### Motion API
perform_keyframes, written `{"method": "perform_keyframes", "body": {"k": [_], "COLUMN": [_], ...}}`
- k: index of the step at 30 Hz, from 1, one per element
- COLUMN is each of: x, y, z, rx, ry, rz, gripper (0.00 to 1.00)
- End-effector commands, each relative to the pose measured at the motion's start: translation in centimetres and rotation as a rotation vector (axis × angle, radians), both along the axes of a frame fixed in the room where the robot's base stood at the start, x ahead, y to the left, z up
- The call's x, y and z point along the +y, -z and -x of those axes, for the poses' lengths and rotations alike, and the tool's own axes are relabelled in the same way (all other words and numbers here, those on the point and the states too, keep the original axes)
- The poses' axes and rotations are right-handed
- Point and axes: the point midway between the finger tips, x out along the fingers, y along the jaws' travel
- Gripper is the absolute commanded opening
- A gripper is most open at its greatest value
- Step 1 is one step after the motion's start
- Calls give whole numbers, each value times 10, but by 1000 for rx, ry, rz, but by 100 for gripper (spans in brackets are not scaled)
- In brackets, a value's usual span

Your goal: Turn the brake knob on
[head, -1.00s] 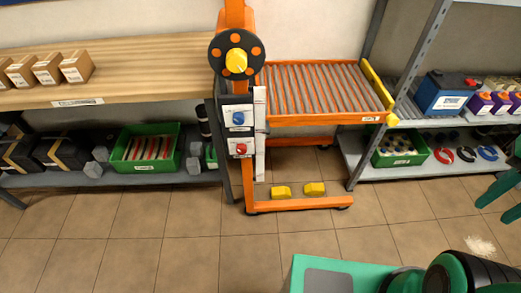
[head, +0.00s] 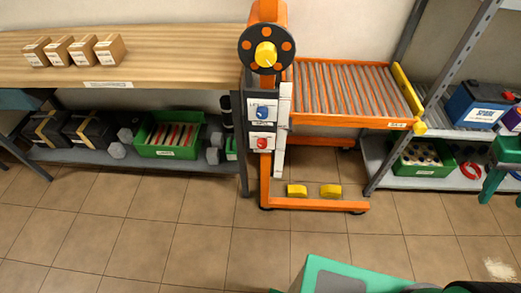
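An orange lifting stand carries two small white switch plates on its post. The upper plate has a blue knob (head: 262,112) and the lower plate a red knob (head: 262,143). Their labels are too small to read, so I cannot tell which one is the brake knob. Above them is a black handwheel (head: 246,47) with orange spots and a yellow hub (head: 265,54). A green part with two prongs, apparently my gripper (head: 504,186), is cut off by the right edge of the head view. It is well away from the knobs, and its opening is unclear.
An orange roller tray (head: 350,88) with a yellow end bar juts right from the stand. Yellow blocks (head: 330,191) sit by its low orange base (head: 320,205). A wooden bench (head: 150,50) stands left, a metal shelf right.

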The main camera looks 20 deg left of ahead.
Motion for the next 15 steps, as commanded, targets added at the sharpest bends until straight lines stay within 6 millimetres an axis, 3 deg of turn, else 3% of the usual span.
{"method": "perform_keyframes", "body": {"k": [8,15], "x": [40,99], "y": [40,73], "z": [-77,-133], "rx": [102,173], "ry": [-417,-798], "rz": [226,456], "gripper": [49,49]}}
